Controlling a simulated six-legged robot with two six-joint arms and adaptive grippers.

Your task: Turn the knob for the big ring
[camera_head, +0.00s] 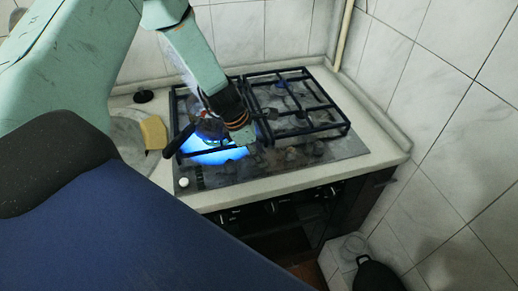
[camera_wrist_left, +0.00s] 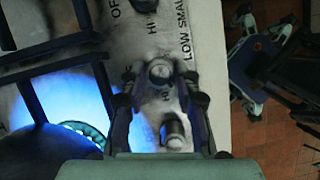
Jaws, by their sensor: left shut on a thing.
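The cooktop (camera_head: 350,146) has a row of control knobs along its front edge. My left gripper (camera_head: 258,150) reaches down to this row from above. In the left wrist view, its fingers (camera_wrist_left: 161,95) stand on both sides of a round knob (camera_wrist_left: 160,72) and are shut on it. A second knob (camera_wrist_left: 175,130) lies between the fingers, nearer the palm. Printed marks "HI", "OFF" and "LOW SMALL" show beside the knobs; I cannot tell which ring the held knob serves. A blue flame (camera_head: 215,155) burns at the front left ring. My right gripper is not in view.
Black pot grates (camera_head: 310,128) stand over the rings, close to my left gripper. A dark vessel (camera_wrist_left: 40,150) sits over the flame. A yellow sponge (camera_head: 154,132) lies left on the counter. Tiled walls close off the back and right.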

